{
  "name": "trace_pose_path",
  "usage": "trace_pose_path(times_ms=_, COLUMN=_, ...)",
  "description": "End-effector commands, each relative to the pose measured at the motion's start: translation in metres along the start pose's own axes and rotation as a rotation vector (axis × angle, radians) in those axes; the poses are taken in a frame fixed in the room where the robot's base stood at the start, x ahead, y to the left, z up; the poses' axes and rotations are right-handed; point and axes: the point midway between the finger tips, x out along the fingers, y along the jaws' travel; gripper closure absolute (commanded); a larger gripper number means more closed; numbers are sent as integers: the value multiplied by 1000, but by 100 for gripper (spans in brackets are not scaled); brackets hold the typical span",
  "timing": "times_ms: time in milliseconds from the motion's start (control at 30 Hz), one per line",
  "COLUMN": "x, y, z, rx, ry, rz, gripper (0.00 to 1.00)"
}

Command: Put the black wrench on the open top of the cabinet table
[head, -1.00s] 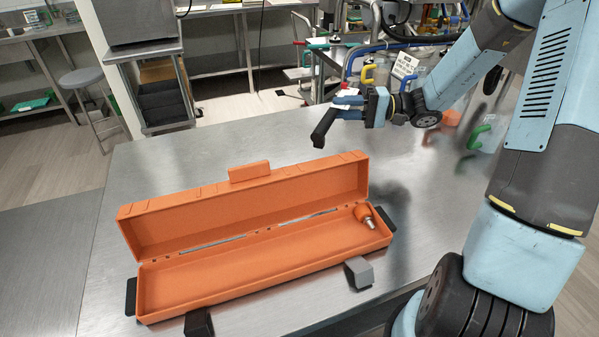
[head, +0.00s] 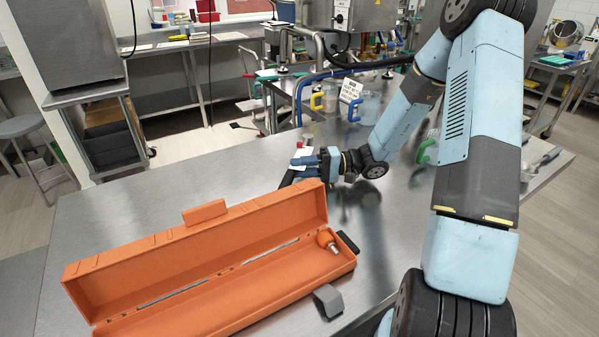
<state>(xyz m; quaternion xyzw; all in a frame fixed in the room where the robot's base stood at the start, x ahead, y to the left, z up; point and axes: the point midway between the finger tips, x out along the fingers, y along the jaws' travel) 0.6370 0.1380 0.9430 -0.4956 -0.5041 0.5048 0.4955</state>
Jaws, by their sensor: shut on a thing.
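My gripper (head: 302,170) is just behind the right end of the orange toolbox's raised lid, above the steel table. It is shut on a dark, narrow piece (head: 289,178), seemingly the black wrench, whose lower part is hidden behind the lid. Its full shape cannot be made out. The steel table (head: 130,205) carries the toolbox, and bare metal shows to its left and behind it. I cannot tell which surface is the cabinet table. A steel stand (head: 85,97) with shelves at the upper left has a large grey appliance on its top.
Yellow- and blue-handled jugs stand behind.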

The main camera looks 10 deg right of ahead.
Motion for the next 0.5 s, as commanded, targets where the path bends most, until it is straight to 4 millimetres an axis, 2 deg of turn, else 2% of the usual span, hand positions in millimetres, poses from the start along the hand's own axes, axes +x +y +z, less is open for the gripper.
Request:
trace_pose_path(times_ms=133, x=0, y=13, z=0, rx=0, ry=-1, rz=0, gripper=100)
trace_pose_path(times_ms=500, x=0, y=16, z=0, rx=0, ry=0, rz=-1, gripper=100)
